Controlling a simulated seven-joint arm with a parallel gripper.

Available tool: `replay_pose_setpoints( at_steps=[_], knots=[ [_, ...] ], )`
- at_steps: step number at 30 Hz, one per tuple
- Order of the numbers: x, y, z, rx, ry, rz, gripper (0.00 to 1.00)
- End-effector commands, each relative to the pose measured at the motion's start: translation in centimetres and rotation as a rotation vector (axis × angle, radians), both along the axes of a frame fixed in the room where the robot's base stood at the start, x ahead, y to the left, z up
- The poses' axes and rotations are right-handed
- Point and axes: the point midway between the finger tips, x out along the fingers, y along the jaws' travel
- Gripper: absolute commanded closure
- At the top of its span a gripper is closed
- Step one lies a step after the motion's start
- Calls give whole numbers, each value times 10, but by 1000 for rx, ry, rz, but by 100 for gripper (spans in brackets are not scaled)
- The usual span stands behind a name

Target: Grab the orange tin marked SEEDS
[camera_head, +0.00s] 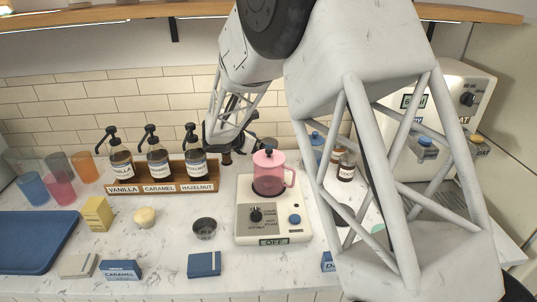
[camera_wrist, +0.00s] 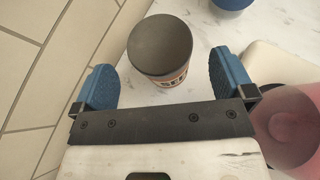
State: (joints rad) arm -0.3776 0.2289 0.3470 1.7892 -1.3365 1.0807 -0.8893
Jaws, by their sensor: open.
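In the wrist view, a round tin (camera_wrist: 160,48) with a wide dark grey top stands upright on the counter. A strip of its orange side with dark and white lettering shows below the top, too steeply seen to read in full. My gripper (camera_wrist: 165,84) is open, its two blue fingers spread to the left and right of the tin's near side. The tin lies mostly ahead of the fingertips, with gaps on both sides.
The pink pot (camera_head: 268,172) stands on a white scale-like base (camera_head: 272,230), close to my gripper's right; it also shows in the wrist view (camera_wrist: 292,125). The syrup rack (camera_head: 160,188) is at left. A tiled wall (camera_head: 60,105) rises behind. A brown-lidded jar (camera_head: 346,168) stands right.

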Motion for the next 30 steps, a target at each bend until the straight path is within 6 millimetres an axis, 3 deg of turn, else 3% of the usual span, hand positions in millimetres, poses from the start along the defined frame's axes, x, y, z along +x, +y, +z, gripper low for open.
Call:
replay_pose_setpoints(
  at_steps=[13, 30],
  knots=[
    [2, -4, -2, 0, 0, -1, 0],
    [24, -35, -23, 0, 0, 0, 0]
  ],
)
